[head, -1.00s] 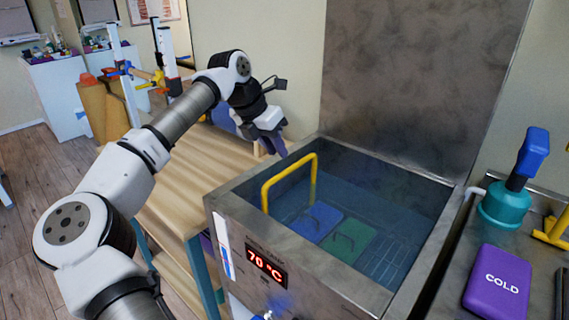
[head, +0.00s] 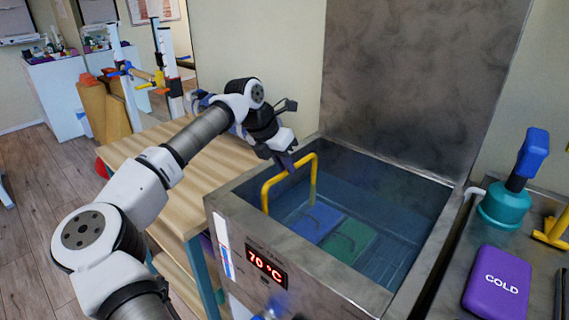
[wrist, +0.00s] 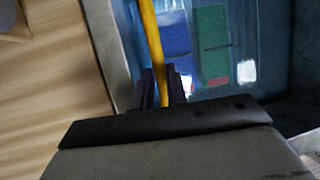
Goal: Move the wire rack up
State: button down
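The wire rack lies under the water in the steel tank (head: 235,200). Its yellow handle (head: 265,190) rises above the water at the tank's near left side. A blue pack (head: 318,222) and a green pack (head: 350,240) lie on the rack and also show in the wrist view. My gripper (head: 286,162) is at the top of the handle, pointing down. In the wrist view the yellow bar (wrist: 150,35) runs between my two fingers (wrist: 160,85), which look open with narrow gaps beside it. The rack's wires are mostly hidden by water and packs.
The tank's display (head: 265,264) reads 70 °C. Its raised steel lid (head: 415,80) stands behind. A wooden table (head: 150,175) is at left. On the right counter are a purple COLD pack (head: 497,282) and a teal-based blue-handled item (head: 505,205).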

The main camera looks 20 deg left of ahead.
jog(key=shift+r, duration=0.1)
notch_tip(320, 180, up, 16)
jog(key=p, duration=0.9)
jog(key=shift+f+p, duration=0.25)
jog(key=shift+p, duration=0.1)
jog(key=shift+w, duration=0.1)
jog(key=c, duration=1.7)
grip_release()
jog(key=shift+r, duration=0.1)
jog(key=v, duration=1.3)
jog(key=shift+s+r+b, duration=0.2)
jog(key=shift+r+b, duration=0.15)
jog(key=shift+b, duration=0.05)
